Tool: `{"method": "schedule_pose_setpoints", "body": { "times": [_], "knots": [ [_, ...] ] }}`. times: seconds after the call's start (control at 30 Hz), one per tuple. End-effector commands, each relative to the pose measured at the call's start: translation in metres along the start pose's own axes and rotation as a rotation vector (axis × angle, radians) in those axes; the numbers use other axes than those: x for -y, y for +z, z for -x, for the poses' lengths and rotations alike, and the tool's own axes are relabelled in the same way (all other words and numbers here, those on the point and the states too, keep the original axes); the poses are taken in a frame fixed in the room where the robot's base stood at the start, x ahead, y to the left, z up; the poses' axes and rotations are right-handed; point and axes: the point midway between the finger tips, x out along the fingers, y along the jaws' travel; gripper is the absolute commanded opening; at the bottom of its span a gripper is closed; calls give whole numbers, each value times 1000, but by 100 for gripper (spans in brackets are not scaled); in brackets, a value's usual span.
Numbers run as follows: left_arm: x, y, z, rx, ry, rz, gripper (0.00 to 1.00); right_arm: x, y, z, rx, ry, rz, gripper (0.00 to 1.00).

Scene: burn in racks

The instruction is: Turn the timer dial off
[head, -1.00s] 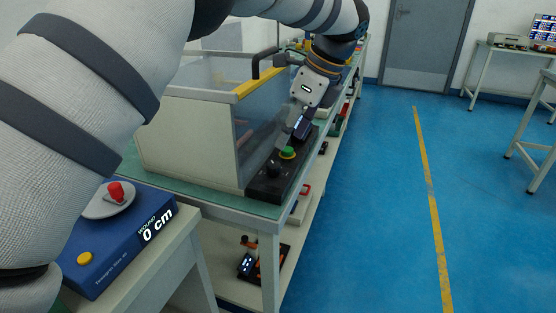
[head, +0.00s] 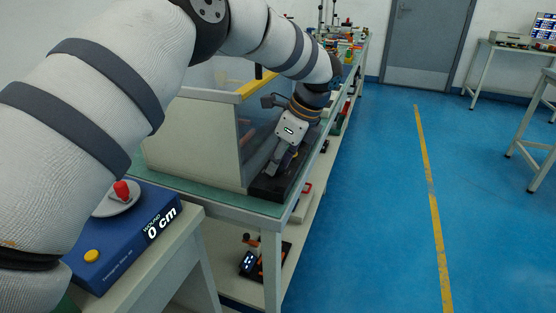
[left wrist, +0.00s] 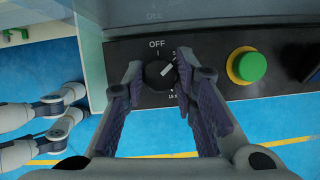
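The timer dial (left wrist: 160,73) is a round black knob on the black control panel (left wrist: 210,85) of the clear-fronted chamber. Its white pointer line aims up and to the right, away from the OFF mark (left wrist: 157,44) above it. My left gripper (left wrist: 160,62) is open, with one purple-padded finger on each side of the dial; I cannot tell whether they touch it. In the head view my left gripper (head: 273,170) reaches down to the panel (head: 263,188) and hides the dial. My right gripper is not clearly in view.
A green button with a yellow ring (left wrist: 245,66) sits right of the dial on the panel. A blue box (head: 125,238) with a red knob and a "0 cm" readout stands nearer, at left. The blue floor (head: 370,200) to the right is clear.

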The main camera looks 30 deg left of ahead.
Motion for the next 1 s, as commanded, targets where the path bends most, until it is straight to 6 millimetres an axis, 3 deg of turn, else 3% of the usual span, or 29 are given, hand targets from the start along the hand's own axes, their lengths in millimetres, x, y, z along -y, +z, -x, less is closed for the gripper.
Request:
{"method": "schedule_pose_setpoints", "body": {
  "times": [0.37,1.0],
  "knots": [
    [1,-1,-2,1,33,75,0,0,3,-6,16,1,0,40],
    [4,-1,-5,3,240,571,0,-2,22,-46,113,6,3,40]
  ]
}}
